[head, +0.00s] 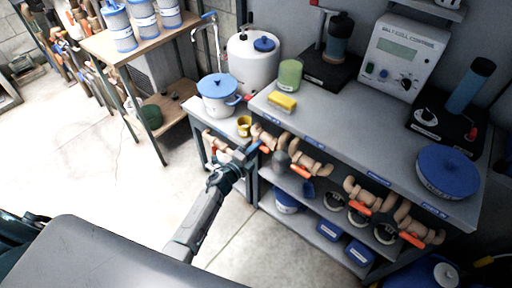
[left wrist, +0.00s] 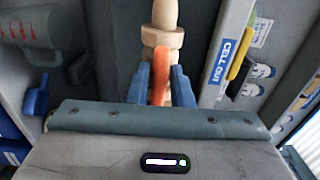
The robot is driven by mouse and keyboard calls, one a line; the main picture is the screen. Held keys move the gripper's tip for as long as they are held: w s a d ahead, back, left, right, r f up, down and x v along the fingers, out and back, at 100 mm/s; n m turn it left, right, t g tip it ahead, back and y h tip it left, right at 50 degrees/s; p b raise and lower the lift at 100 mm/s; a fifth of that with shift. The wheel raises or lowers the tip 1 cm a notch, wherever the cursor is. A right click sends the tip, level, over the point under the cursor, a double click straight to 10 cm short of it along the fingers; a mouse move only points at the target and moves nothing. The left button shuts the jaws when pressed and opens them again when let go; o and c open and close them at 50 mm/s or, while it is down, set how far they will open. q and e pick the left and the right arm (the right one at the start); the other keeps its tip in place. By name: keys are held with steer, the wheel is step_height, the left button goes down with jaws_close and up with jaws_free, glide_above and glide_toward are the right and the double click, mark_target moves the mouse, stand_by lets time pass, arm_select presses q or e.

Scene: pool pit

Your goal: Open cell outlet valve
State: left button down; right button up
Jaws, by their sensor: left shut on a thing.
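The cell outlet valve (head: 267,136) is a beige pipe fitting on the front edge of the grey bench, with an orange lever. My left gripper (head: 251,150) reaches it from the lower left. In the left wrist view, the blue fingers of the left gripper (left wrist: 161,92) are shut on the orange lever (left wrist: 157,72), one on each side. The beige valve body (left wrist: 163,38) lies just beyond them. A blue "CELL OUT" label (left wrist: 225,62) is on the bench edge to its right. The lever's tip is hidden between the fingers. My right gripper is not in view.
More beige valves with orange levers (head: 361,208) line the bench front to the right. A yellow sponge (head: 283,101) and green cup (head: 289,75) stand on the bench (head: 335,128) above. A blue-lidded pot (head: 218,93) stands left. The floor (head: 95,195) at left is clear.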

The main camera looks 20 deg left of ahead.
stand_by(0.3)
arm_select(q)
steer(key=c, duration=1.4)
jaws_free()
steer(key=b+v, duration=0.1)
steer(key=v, duration=0.9)
steer(key=shift+s+b, duration=0.3)
steer(key=shift+s, duration=0.1)
steer(key=shift+a, duration=0.15)
